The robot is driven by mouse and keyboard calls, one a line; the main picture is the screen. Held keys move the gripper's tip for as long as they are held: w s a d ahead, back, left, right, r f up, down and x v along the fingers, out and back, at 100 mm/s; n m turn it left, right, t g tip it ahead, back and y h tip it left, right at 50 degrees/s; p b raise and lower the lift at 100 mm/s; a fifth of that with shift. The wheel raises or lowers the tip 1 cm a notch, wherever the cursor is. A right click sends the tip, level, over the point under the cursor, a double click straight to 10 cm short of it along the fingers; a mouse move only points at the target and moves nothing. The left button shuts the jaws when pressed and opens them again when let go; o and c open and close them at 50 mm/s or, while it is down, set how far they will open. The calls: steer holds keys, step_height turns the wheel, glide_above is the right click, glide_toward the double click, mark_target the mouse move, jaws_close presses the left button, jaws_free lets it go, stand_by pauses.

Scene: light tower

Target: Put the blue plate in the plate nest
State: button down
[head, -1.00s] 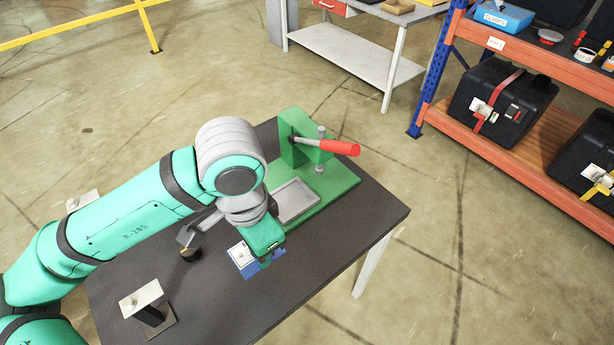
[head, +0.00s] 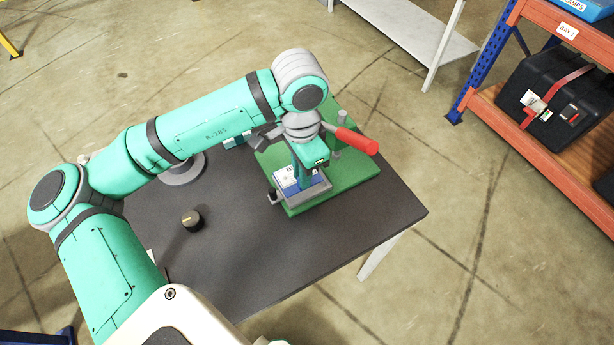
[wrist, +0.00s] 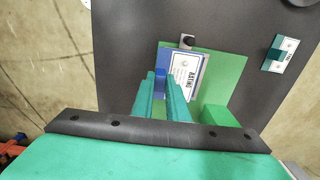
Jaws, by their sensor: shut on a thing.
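The blue plate (head: 287,184) carries a white printed label and is in my gripper (head: 303,176). It lies over the grey plate nest (head: 318,192) on the green fixture, partly hidden by my fingers. I cannot tell whether it rests in the nest or is just above it. In the wrist view my gripper (wrist: 162,80) is shut on the blue plate (wrist: 162,60), and the printed label faces the camera to the right of the fingers.
A red-handled lever (head: 357,141) stands on the green fixture (head: 345,178) right behind my gripper. A black knob (head: 192,220) is on the dark table (head: 245,250). A teal block (wrist: 285,52) with a white label lies left of the fixture.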

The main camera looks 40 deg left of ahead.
steer(key=w+f, duration=0.1)
steer(key=f, duration=0.1)
steer(key=w+a+f, duration=0.1)
steer(key=w+f, duration=0.1)
steer(key=shift+w+a+f, duration=0.1)
steer(key=shift+a+f, duration=0.1)
steer(key=shift+f, duration=0.1)
steer(key=shift+w+a+f, duration=0.1)
steer(key=shift+w+f, duration=0.1)
steer(key=shift+f, duration=0.8)
steer(key=shift+w+a+f, duration=0.1)
steer(key=shift+w+f, duration=0.05)
steer(key=shift+f, duration=0.8)
steer(key=shift+f, duration=0.15)
steer(key=c, duration=2)
jaws_free()
steer(key=shift+o, duration=1.3)
steer(key=shift+d, duration=0.1)
step_height(320, 180, up, 12)
steer(key=shift+r, duration=0.2)
